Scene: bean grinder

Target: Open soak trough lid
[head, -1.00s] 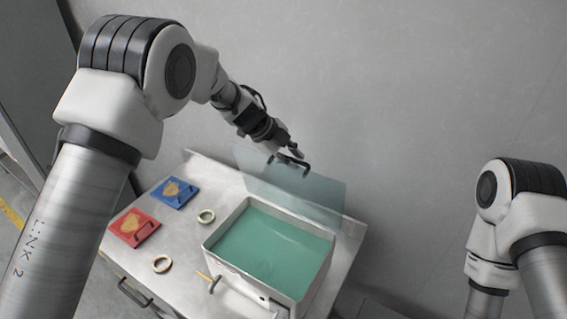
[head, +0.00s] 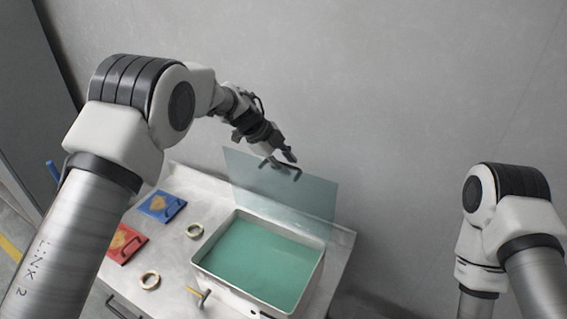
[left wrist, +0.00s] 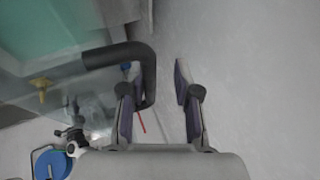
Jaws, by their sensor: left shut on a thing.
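The soak trough (head: 228,287) is a pale box of green liquid, open at the top. Its clear bluish lid (head: 275,200) stands raised, roughly upright, along the trough's back edge. A black bar handle (head: 297,174) sits near the lid's upper edge. My left gripper (head: 284,158) is shut on this handle. In the left wrist view, the handle (left wrist: 108,56) curves down beside the left finger of my left gripper (left wrist: 155,78), and the clear lid lies left of it. My right arm shows at the right, but its gripper is out of view.
A blue board (head: 162,206) and a red board (head: 126,244) lie on the grey bench left of the trough. Two rings (head: 194,230) (head: 150,281) lie between. A small yellow-handled tool (head: 197,294) is at the trough's front. A wall stands behind.

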